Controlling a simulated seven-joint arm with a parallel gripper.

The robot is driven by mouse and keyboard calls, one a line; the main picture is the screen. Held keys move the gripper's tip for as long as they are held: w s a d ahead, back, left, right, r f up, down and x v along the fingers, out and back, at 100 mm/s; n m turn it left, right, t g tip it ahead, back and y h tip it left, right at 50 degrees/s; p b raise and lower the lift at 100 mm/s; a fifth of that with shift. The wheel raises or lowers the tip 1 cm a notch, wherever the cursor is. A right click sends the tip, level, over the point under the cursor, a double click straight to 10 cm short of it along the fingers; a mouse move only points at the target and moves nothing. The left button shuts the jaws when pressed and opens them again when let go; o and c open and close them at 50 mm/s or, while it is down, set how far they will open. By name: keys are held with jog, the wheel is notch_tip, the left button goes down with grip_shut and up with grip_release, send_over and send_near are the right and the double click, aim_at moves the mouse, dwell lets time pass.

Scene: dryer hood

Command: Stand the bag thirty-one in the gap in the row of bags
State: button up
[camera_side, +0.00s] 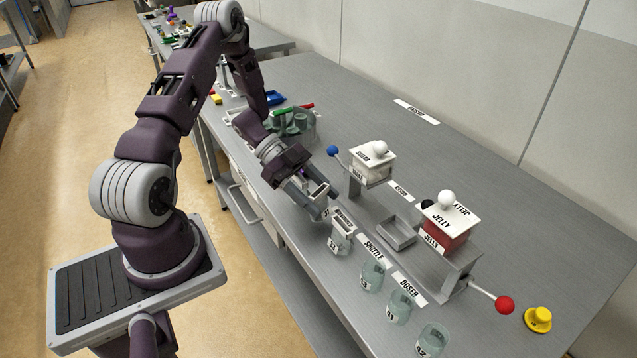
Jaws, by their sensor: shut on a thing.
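My gripper (318,198) is low over the bench near its front edge, left of the front row of glass vessels. It is shut on a small pale thing, mostly hidden by the fingers; I cannot read a number on it, so I cannot tell whether it is bag thirty-one. A clear vessel (340,242) with a pale labelled top stands just right of the gripper; its number is too small to read surely. I cannot make out a row of bags or a gap in it.
Several clear numbered beakers (372,278) stand along the front edge. Behind them are a grey tray (397,232), a red and white JELLY box (447,228) with a red-knobbed lever (504,305), a white box (372,162) and a yellow button (537,319).

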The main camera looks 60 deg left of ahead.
jog(key=shift+f, duration=0.6)
jog(key=shift+f, duration=0.8)
jog(key=o, duration=1.6)
jog(key=shift+s+f, duration=0.1)
jog(key=shift+s, duration=0.05)
